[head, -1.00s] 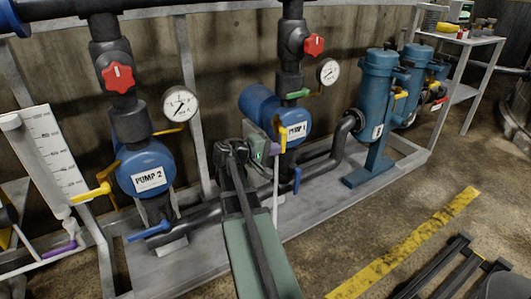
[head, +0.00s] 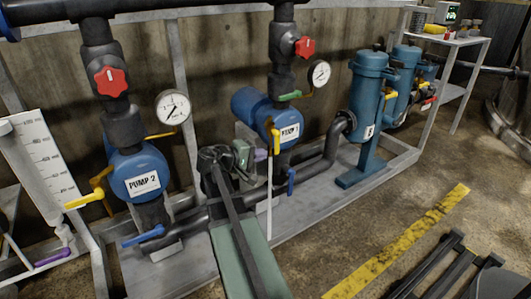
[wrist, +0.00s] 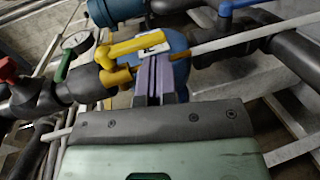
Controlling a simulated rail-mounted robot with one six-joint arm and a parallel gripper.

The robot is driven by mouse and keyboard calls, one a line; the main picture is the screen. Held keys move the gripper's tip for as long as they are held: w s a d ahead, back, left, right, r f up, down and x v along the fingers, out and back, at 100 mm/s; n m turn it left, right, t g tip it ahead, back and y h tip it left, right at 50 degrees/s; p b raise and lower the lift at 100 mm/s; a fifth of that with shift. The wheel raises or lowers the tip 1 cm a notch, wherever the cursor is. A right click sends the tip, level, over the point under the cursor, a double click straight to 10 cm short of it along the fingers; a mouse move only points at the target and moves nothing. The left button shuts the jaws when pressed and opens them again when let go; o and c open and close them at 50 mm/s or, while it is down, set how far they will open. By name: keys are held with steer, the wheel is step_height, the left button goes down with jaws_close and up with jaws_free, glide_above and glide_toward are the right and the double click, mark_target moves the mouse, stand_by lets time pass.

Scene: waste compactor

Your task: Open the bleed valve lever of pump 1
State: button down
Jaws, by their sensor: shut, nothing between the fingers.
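Pump 1 (head: 288,133) is a blue pump with a white label, right of pump 2. A yellow lever (head: 276,141) stands upright at its front, above a thin white pipe (head: 269,200). In the wrist view the yellow lever (wrist: 132,46) lies across the picture, roughly in line with the pipe (wrist: 235,36). My gripper (head: 262,155) is at the lever's left in the head view, its purple-grey fingers shut and empty.
A green-handled valve (head: 290,95) and gauge (head: 319,73) sit above pump 1. A blue handle (head: 291,180) hangs below it. Pump 2 (head: 140,177) and its yellow handles stand left. Blue filter housings (head: 368,95) stand right. The floor in front is mostly open.

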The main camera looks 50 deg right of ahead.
steer(key=w+a, duration=0.4)
steer(key=a, duration=0.6)
steer(key=a+f+t+y, duration=0.3)
steer(key=a+f+y, duration=0.4)
steer(key=a+f, duration=0.25)
steer(key=s+a+n+t+y+p, duration=0.25)
steer(key=a+y, duration=0.45)
steer(key=a, duration=1.6)
step_height(320, 180, up, 38)
steer(key=w+a+n+p, duration=0.1)
steer(key=p, duration=3.8)
steer(key=shift+a, duration=0.35)
steer(key=shift+d+f+n, duration=0.1)
steer(key=shift+n, duration=0.15)
